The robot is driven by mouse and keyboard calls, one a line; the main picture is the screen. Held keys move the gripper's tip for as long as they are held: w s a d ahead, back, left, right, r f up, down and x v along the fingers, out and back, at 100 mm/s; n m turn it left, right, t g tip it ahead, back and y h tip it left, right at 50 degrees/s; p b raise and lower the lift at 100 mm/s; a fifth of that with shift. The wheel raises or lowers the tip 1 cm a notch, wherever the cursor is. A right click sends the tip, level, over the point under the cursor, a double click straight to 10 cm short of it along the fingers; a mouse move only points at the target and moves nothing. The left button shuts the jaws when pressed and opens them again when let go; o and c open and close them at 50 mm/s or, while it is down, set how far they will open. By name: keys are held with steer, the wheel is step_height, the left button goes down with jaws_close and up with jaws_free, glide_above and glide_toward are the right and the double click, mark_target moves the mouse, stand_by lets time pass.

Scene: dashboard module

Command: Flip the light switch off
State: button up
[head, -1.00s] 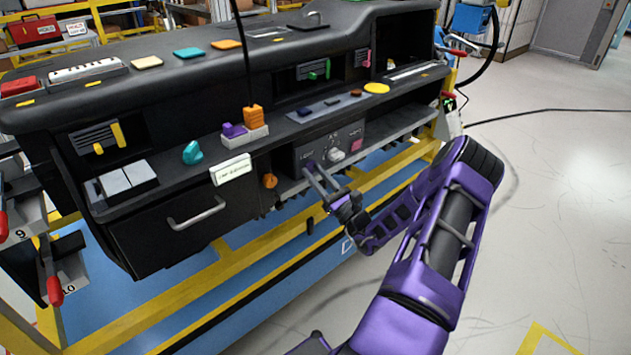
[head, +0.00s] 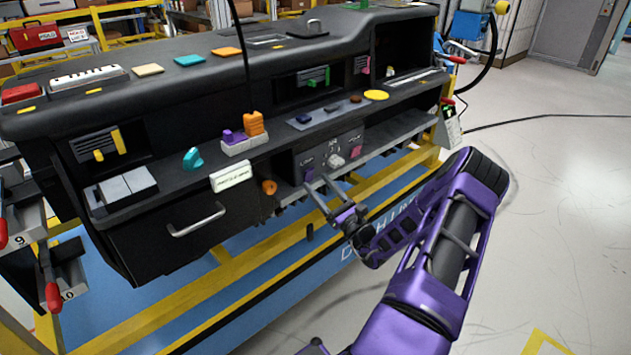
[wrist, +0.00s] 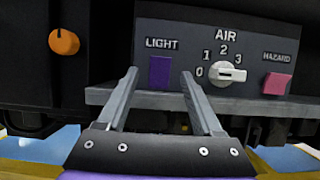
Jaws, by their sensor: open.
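The light switch (wrist: 160,71) is a purple rocker under the word LIGHT on the dark control panel (wrist: 185,32) in the wrist view. In the head view it is a small purple patch (head: 310,175) just beyond my fingertips. My gripper (wrist: 158,80) is open and empty. In the wrist view its two fingers stand to either side of the switch, pointing at the panel. In the head view my gripper (head: 317,183) is in front of and slightly below the panel. I cannot tell whether it touches the switch.
A white AIR knob (wrist: 228,73) and a pink HAZARD switch (wrist: 276,84) sit to the right of the light switch. An orange knob (wrist: 64,42) is to the left. A grey ledge (wrist: 110,97) runs below the panel. Open floor (head: 560,200) lies to the right.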

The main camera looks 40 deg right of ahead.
steer(key=v, duration=1.5)
steer(key=shift+s, duration=0.25)
